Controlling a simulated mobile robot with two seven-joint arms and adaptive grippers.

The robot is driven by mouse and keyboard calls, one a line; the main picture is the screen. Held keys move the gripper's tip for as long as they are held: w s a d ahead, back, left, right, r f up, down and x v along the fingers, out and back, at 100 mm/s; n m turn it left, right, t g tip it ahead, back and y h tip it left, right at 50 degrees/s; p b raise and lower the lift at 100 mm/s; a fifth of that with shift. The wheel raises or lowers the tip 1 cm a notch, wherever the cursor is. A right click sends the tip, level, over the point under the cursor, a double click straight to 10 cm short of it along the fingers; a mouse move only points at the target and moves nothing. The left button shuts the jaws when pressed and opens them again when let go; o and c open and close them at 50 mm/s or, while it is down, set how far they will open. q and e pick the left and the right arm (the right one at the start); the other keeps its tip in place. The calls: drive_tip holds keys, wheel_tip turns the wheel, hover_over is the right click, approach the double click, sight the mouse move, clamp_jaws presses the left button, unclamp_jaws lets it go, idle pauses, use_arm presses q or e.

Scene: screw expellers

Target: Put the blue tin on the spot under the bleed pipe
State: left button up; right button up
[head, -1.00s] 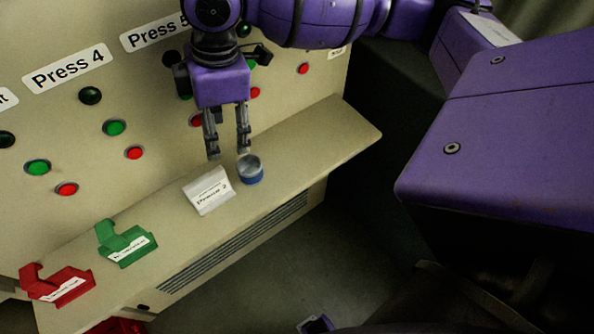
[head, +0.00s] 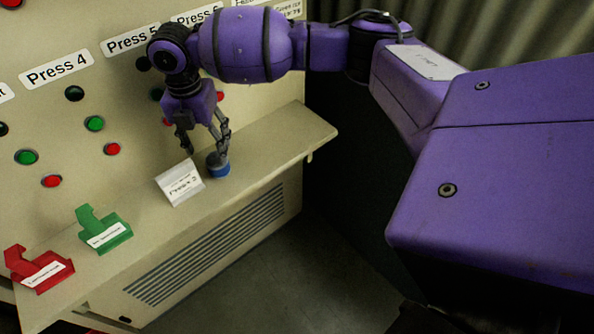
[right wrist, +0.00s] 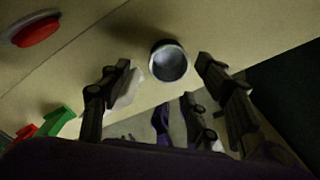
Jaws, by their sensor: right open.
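The blue tin (head: 218,168) stands upright on the beige ledge at its right half, just right of a white label stand. In the right wrist view the tin (right wrist: 168,62) shows its round grey open top between and beyond my fingertips. My right gripper (head: 205,150) is open above the ledge, pointing down. One finger overlaps the tin's rim in the head view; I cannot tell whether it touches. The gripper (right wrist: 163,62) holds nothing. My left gripper is not in view. I cannot make out a bleed pipe or a marked spot.
The beige ledge (head: 285,135) runs below a panel of red and green buttons. The white label stand (head: 180,183) is close left of the tin. A green holder (head: 104,230) and a red holder (head: 38,268) stand farther left. The ledge right of the tin is clear.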

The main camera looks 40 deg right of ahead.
sight(215, 160)
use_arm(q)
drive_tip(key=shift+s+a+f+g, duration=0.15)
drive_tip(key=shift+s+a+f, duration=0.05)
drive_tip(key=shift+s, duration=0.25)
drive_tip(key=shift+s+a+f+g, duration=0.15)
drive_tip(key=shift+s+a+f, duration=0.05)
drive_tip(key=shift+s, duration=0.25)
use_arm(e)
drive_tip(key=shift+s+d+f, duration=0.1)
drive_tip(key=shift+d+f, duration=0.1)
drive_tip(key=shift+f, duration=1.35)
drive_tip(key=shift+s+d+f, duration=0.1)
drive_tip(key=shift+d+f, duration=0.05)
drive_tip(key=shift+f, duration=1.4)
drive_tip(key=shift+r, duration=0.1)
drive_tip(key=c, duration=1.3)
use_arm(q)
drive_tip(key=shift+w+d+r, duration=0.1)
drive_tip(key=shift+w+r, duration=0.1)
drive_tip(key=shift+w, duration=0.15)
drive_tip(key=shift+p, duration=0.3)
use_arm(e)
drive_tip(key=shift+r, duration=0.1)
